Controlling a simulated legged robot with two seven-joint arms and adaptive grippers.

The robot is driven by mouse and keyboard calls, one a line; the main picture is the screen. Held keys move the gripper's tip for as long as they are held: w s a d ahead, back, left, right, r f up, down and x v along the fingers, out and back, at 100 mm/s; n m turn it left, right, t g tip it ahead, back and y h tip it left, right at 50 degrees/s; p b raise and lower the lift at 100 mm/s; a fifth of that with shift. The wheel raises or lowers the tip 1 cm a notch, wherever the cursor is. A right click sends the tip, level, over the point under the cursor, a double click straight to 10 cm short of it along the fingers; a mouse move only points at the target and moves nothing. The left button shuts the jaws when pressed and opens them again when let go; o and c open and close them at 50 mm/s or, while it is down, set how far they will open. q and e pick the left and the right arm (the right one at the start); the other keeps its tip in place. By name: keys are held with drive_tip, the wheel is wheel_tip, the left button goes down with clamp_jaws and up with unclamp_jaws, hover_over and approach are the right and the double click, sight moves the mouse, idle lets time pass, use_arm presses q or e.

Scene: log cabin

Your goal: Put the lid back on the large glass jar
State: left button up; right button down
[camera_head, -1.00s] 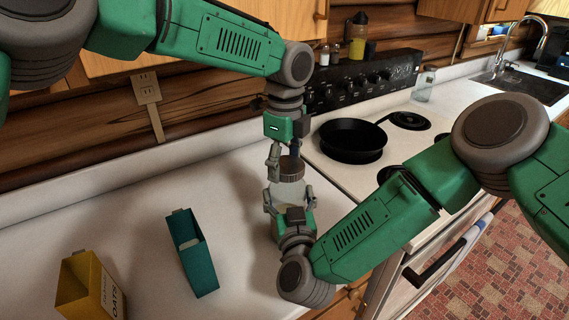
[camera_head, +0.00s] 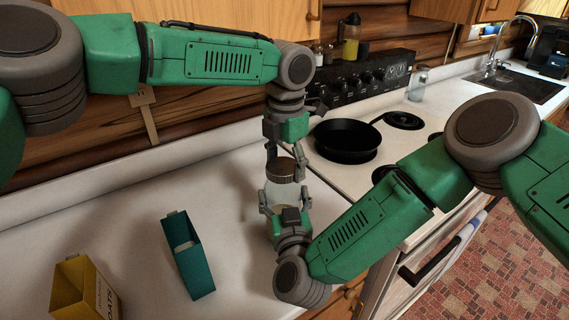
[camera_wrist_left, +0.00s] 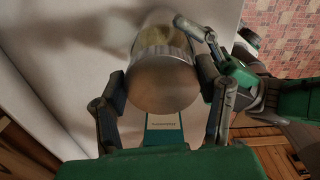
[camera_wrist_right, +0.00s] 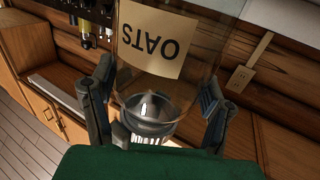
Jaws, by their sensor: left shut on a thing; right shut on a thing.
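The large glass jar (camera_head: 282,196) stands at the counter's front right; its label reads OATS in the right wrist view (camera_wrist_right: 153,42). My right gripper (camera_head: 285,203) is shut around the jar, one finger on each side. The round metal lid (camera_head: 284,171) is directly above the jar mouth, and its flat top faces the camera in the left wrist view (camera_wrist_left: 162,88). My left gripper (camera_head: 286,158) is shut on the lid, fingers on opposite sides. I cannot tell whether the lid rests fully on the rim.
A teal open box (camera_head: 189,255) and a yellow box (camera_head: 83,290) stand on the counter to the left. The stove with a black pan (camera_head: 346,141) is to the right. Counter between the teal box and the jar is clear.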

use_arm(q)
drive_tip(key=shift+w+r, duration=0.1)
drive_tip(key=shift+w, duration=0.05)
drive_tip(key=o, duration=0.9)
drive_tip(key=shift+c, duration=0.2)
drive_tip(key=shift+r, duration=2.25)
drive_tip(key=shift+o, duration=0.4)
